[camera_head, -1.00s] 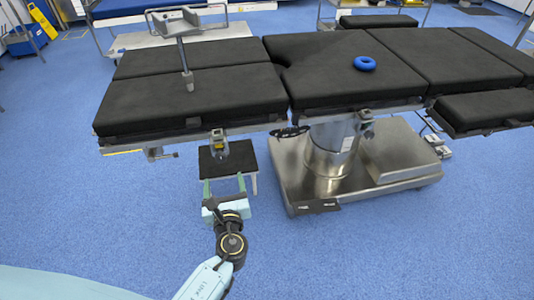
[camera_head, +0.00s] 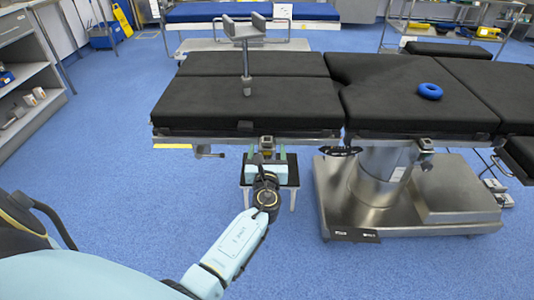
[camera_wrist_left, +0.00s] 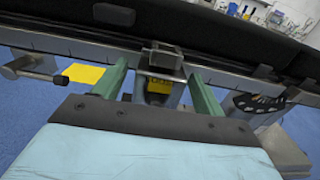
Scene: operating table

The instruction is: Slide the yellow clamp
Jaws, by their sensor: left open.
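The clamp (camera_head: 266,143) sits on the metal side rail of the operating table (camera_head: 235,103), below the left padded section. In the left wrist view the clamp (camera_wrist_left: 161,62) is a dark block with a yellow patch on its lower part. My left gripper (camera_head: 266,158) is at the rail, just in front of the clamp. In the wrist view its two green fingers stand apart, one on each side of the clamp, and do not visibly touch it. The fingers are mostly hidden in the head view. My right gripper is not in view.
A small black-topped step stool (camera_head: 289,172) stands beneath my gripper. The table's steel base (camera_head: 440,205) is to the right. A blue ring (camera_head: 430,91) lies on the padding.

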